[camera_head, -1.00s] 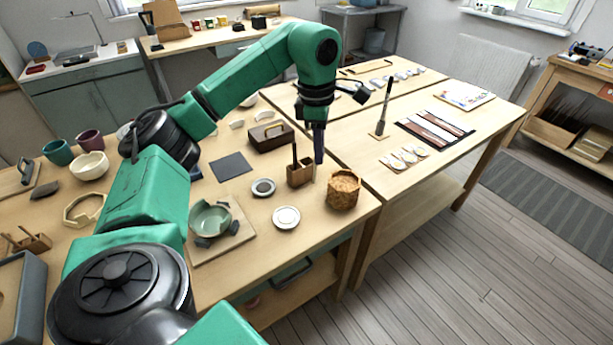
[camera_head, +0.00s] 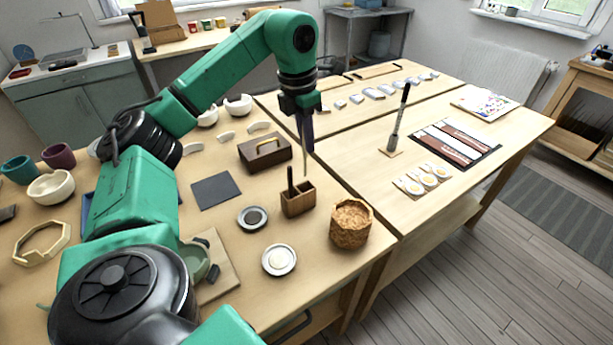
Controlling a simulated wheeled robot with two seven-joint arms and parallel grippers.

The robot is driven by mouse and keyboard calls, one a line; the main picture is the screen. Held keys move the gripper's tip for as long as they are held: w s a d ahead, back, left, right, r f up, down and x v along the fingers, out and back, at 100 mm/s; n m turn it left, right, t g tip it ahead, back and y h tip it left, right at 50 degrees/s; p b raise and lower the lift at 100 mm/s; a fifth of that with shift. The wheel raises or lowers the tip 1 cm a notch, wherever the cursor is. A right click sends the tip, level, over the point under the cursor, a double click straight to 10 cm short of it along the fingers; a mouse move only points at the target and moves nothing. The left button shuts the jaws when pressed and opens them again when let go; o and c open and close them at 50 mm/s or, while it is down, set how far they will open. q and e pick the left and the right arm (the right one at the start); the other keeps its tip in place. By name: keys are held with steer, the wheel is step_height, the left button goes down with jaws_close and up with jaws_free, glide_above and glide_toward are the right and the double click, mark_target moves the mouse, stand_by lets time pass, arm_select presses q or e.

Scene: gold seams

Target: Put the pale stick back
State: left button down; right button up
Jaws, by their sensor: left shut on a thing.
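My left gripper (camera_head: 306,142) points down above the wooden holder and is shut on the pale stick (camera_head: 305,168). The thin stick hangs roughly upright below the fingers. Its lower end shows at the back right of the holder's top; I cannot tell whether it is inside or behind. The small brown wooden holder (camera_head: 298,203) stands on the table with a dark stick (camera_head: 290,178) upright in its left part. My right gripper is out of view.
A cork-coloured pot (camera_head: 351,224) stands right of the holder. Two small round dishes (camera_head: 253,218) (camera_head: 279,260) lie to its left and front. A brown box with a handle (camera_head: 265,152) stands behind. A dark square mat (camera_head: 215,191) lies left.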

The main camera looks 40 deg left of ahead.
arm_select(q)
step_height(320, 180, down, 11)
steer(key=shift+w+a, duration=0.2)
steer(key=shift+a, duration=0.05)
steer(key=c, duration=1)
jaws_free()
steer(key=shift+o, duration=0.5)
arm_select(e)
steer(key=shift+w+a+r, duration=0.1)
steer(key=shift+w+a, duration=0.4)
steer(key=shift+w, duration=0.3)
arm_select(q)
step_height(320, 180, up, 12)
steer(key=s, duration=0.1)
steer(key=shift+s+a+r, duration=0.15)
steer(key=shift+s+a, duration=0.05)
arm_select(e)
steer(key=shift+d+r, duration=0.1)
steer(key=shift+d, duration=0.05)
